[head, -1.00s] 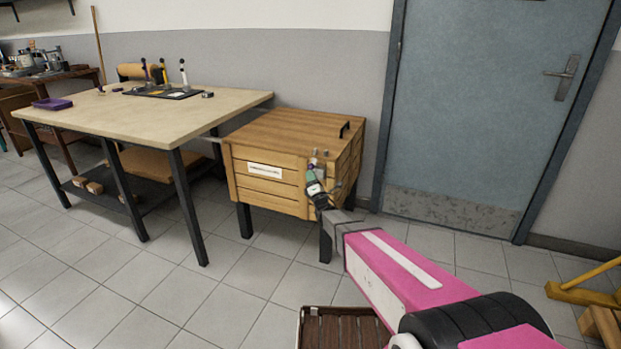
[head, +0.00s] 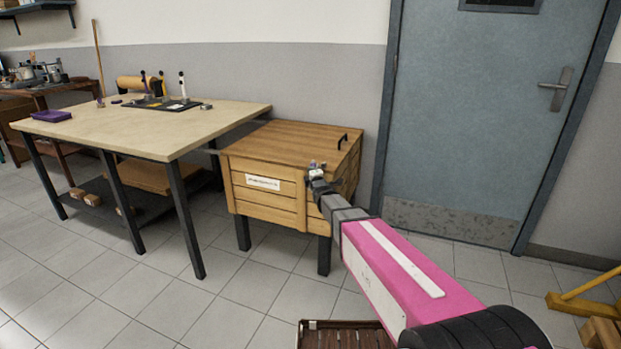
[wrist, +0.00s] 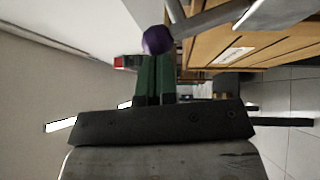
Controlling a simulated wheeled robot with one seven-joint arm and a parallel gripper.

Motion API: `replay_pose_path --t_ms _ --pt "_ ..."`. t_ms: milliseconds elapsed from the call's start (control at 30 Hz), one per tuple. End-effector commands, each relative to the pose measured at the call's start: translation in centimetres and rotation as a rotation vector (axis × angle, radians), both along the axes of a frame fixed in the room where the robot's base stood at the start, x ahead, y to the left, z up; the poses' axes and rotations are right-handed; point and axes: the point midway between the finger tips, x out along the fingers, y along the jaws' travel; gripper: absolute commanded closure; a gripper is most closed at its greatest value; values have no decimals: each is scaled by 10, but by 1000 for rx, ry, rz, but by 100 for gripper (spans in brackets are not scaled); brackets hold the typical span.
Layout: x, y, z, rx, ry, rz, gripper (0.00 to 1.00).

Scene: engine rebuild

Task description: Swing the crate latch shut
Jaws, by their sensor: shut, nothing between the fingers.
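The wooden crate (head: 262,205) stands on dark legs beside the workbench, its lid down. In the wrist view its slatted side (wrist: 275,30) fills the upper right. The latch shows there as a grey metal bar (wrist: 222,20) ending in a purple ball knob (wrist: 157,40). My gripper (wrist: 154,60) is shut and empty, its dark green fingers just below the knob in the picture; I cannot tell whether they touch it. In the head view my gripper (head: 316,172) is at the crate's near right corner and hides most of the latch.
The workbench (head: 130,135) stands left of the crate, with a dark tool tray (head: 165,103) on it. A blue door (head: 470,130) is at the right. A slatted brown box (head: 343,335) lies on the floor beneath my arm. Open tiled floor (head: 225,300) lies in front.

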Motion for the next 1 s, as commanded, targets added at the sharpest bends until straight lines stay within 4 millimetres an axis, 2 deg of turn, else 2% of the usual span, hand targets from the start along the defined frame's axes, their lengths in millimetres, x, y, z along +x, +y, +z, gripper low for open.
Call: replay_pose_path --t_ms 500,1000 --pt "27 -10 18 -4 -8 0 100" --pt "36 -13 21 -3 -10 -1 100"
